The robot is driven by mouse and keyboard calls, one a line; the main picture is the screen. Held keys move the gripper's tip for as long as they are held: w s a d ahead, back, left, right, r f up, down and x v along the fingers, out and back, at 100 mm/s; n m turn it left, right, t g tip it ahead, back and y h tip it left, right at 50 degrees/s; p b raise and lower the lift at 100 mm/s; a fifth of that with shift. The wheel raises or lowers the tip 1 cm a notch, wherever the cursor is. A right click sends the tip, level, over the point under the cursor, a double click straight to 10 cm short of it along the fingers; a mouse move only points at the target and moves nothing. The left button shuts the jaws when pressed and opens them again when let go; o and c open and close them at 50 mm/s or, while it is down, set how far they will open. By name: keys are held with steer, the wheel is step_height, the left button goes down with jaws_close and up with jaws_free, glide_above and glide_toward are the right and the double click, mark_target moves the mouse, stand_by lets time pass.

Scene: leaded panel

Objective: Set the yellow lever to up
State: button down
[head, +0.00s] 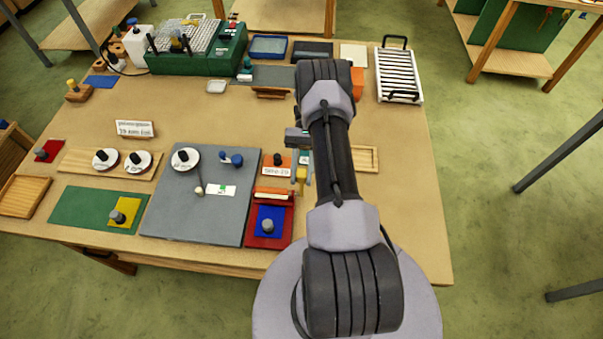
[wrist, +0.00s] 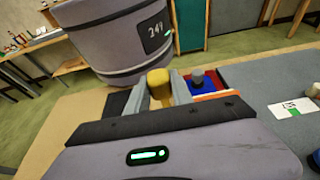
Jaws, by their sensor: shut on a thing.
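The yellow lever (head: 300,173) shows as a small yellow piece just right of the grey panel, near the table's front. In the wrist view its rounded yellow end (wrist: 158,82) stands between my two fingers. My gripper (head: 302,180) is shut on it, with a finger on either side in the wrist view (wrist: 161,92). The lever's base and pivot are hidden by the gripper, so I cannot tell whether it stands up or down.
A red tray with a blue plate (head: 261,216) and grey knob lies close in front. An orange block (head: 270,170) with a black knob is just left. The grey panel (head: 165,215) carries a dial, a white-tipped stick and a blue piece. A wooden tray (head: 375,159) lies right.

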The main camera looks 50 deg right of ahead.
mark_target(303, 175)
steer(key=c, duration=1.1)
jaws_free()
steer(key=shift+w+d, duration=0.1)
step_height(303, 175, up, 3)
steer(key=shift+r, duration=0.15)
steer(key=shift+s+a+r, duration=0.25)
steer(key=shift+s+a, duration=0.15)
steer(key=shift+s, duration=0.25)
steer(key=s+a, duration=0.2)
steer(key=s, duration=0.2)
steer(key=s+a, duration=0.3)
steer(key=s, duration=0.1)
steer(key=s+a+r, duration=0.1)
steer(key=s+a, duration=0.2)
steer(key=s, duration=0.1)
steer(key=shift+a, duration=0.1)
